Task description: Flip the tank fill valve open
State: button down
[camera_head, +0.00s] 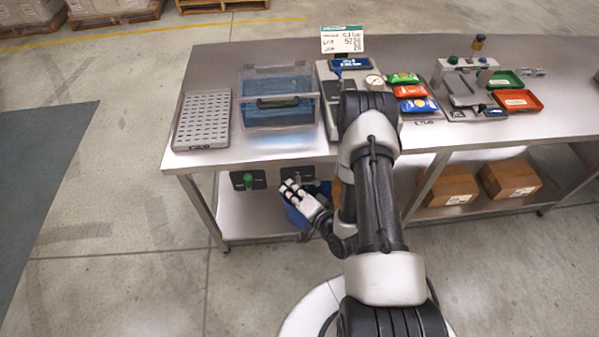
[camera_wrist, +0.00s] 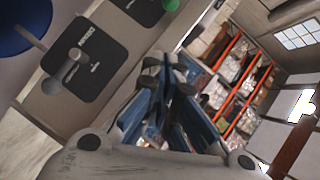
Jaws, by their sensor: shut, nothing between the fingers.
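Two black plates are on the bench's front face in the head view. The left plate (camera_head: 241,181) carries a green knob (camera_head: 248,177); the right plate (camera_head: 297,172) carries a grey lever, partly behind my gripper. The wrist view shows a grey lever (camera_wrist: 68,70) on one black plate (camera_wrist: 92,62) and a green knob (camera_wrist: 171,4) on another. Their lettering is too small to read, so I cannot tell which is the tank fill valve. My gripper (camera_head: 290,187) is shut and empty, just in front of the right plate; its fingers show in the wrist view (camera_wrist: 163,72).
A clear-lidded blue tank (camera_head: 275,112) and a perforated tray (camera_head: 203,118) stand on the bench above the plates. A blue bucket (camera_head: 300,216) is below, partly hidden by my gripper. Cardboard boxes (camera_head: 447,186) sit on the lower shelf. The floor at left is clear.

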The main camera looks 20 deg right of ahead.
aim_at(249, 181)
jog(key=x, duration=0.3)
jog(key=b+x, duration=0.1)
jog(key=x, duration=0.3)
jog(key=a+b+x, duration=0.1)
jog(key=x, duration=0.2)
jog(key=a, duration=0.1)
jog(key=w+a+f, duration=0.1)
jog(key=b, duration=0.1)
jog(key=shift+w+a+f, duration=0.3)
jog(key=shift+a, duration=0.1)
jog(key=shift+w+a+r+n+g+h, duration=0.15)
jog(key=shift+a+n, duration=0.15)
jog(key=shift+a, duration=0.15)
jog(key=shift+w+a+r+n+g+h, duration=0.1)
jog(key=shift+w+a+n+g+h, duration=0.15)
jog(key=shift+a, duration=0.2)
jog(key=shift+a, duration=0.1)
